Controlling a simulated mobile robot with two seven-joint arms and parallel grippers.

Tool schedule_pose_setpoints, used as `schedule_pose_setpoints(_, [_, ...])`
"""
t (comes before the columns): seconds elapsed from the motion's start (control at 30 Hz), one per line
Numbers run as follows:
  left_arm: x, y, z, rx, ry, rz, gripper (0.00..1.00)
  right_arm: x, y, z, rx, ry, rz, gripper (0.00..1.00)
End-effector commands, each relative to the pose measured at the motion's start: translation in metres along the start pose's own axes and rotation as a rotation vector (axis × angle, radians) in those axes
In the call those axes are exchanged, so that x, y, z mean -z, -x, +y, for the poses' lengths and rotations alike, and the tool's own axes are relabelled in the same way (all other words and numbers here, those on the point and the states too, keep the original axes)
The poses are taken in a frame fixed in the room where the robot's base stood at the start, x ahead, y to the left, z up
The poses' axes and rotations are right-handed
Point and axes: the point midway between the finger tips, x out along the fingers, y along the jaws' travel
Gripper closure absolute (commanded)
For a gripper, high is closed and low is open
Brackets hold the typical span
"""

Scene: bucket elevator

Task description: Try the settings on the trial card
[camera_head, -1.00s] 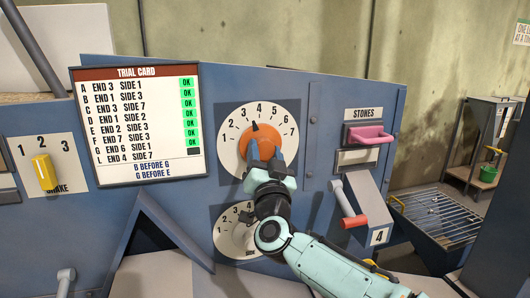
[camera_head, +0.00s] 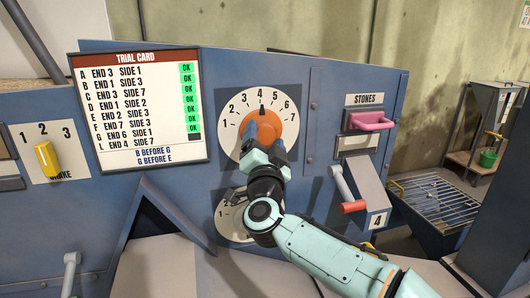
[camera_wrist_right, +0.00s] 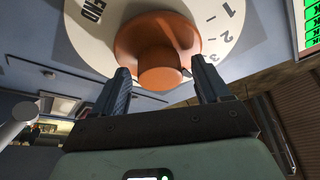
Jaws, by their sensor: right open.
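The trial card (camera_head: 140,107) lists END and SIDE settings; rows A to G carry a green OK, and the last row, L END 4 SIDE 7, has a dark box. Below it reads B BEFORE G, G BEFORE E. The upper dial (camera_head: 232,107) has an orange knob (camera_head: 268,127) whose pointer stands at 4; the wrist view shows END on this dial (camera_wrist_right: 92,22). My right gripper (camera_head: 265,140) is open, its fingers either side of the knob (camera_wrist_right: 150,50). The lower dial (camera_head: 230,222) is mostly hidden by my right arm, its pointer unseen. My left gripper is out of view.
Right of the dials are a pink STONES handle (camera_head: 370,120), a red-gripped lever (camera_head: 352,206) and a 4 plate (camera_head: 377,221). A yellow SHAKE selector (camera_head: 47,159) is at left. A wire-grid tray (camera_head: 435,203) and green bucket (camera_head: 488,159) are at right.

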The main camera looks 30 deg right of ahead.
Motion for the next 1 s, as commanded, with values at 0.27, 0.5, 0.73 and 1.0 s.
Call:
schedule_pose_setpoints(0.27, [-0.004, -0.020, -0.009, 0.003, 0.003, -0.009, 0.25, -0.002, 0.052, 0.001, 0.004, 0.000, -0.001, 0.25])
schedule_pose_setpoints(0.5, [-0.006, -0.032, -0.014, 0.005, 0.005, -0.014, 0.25, -0.002, 0.103, 0.001, 0.003, 0.000, -0.002, 0.25])
schedule_pose_setpoints(0.73, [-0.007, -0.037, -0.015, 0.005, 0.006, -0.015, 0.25, -0.001, 0.128, 0.000, 0.000, -0.001, 0.000, 0.25])
schedule_pose_setpoints(1.0, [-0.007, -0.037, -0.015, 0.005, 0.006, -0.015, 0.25, -0.001, 0.131, 0.000, 0.000, 0.000, -0.001, 0.25])
